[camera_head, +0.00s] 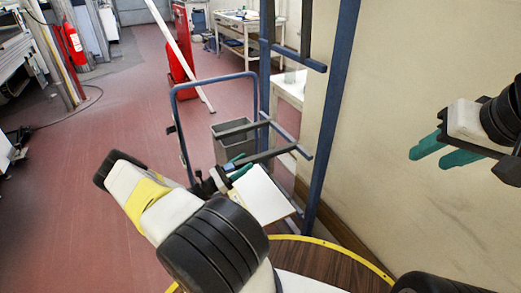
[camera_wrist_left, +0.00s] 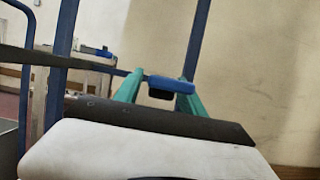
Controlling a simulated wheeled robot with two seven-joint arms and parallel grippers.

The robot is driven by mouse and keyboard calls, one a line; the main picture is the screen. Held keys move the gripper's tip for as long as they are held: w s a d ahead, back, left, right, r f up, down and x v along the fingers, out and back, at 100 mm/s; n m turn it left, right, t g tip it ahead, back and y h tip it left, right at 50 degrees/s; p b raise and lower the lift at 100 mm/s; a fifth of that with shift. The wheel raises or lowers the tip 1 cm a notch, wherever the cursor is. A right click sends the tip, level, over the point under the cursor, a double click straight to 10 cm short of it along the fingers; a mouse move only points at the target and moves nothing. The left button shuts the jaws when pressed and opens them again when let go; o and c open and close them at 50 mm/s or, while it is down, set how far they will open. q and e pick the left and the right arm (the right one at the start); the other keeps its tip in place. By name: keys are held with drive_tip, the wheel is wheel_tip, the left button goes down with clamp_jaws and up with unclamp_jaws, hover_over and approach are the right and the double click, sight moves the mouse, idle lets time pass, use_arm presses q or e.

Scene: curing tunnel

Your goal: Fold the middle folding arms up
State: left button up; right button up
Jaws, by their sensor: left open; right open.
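A tall blue rack (camera_head: 330,115) stands by the wall. Its two dark middle folding arms (camera_head: 240,128) stick out about level to the left from a short blue crossbar (camera_head: 284,136). The two upper arms (camera_head: 306,25) stand upright above another crossbar. My left gripper (camera_head: 239,168) is open, with green fingers, just under the nearer middle arm. My right gripper (camera_head: 445,152) is open and empty, in front of the wall at right.
A blue-framed cart (camera_head: 177,120) and a grey bin (camera_head: 228,142) stand behind the left gripper. A white pole (camera_head: 180,50) leans near a red object. A workbench (camera_head: 240,30) stands at the back. The red floor at left is mostly clear.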

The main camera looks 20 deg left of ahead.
use_arm(q)
drive_tip(key=shift+w+d+r, duration=0.2)
drive_tip(key=shift+w+d, duration=0.05)
drive_tip(key=shift+w, duration=0.1)
clamp_jaws()
idle(1.2)
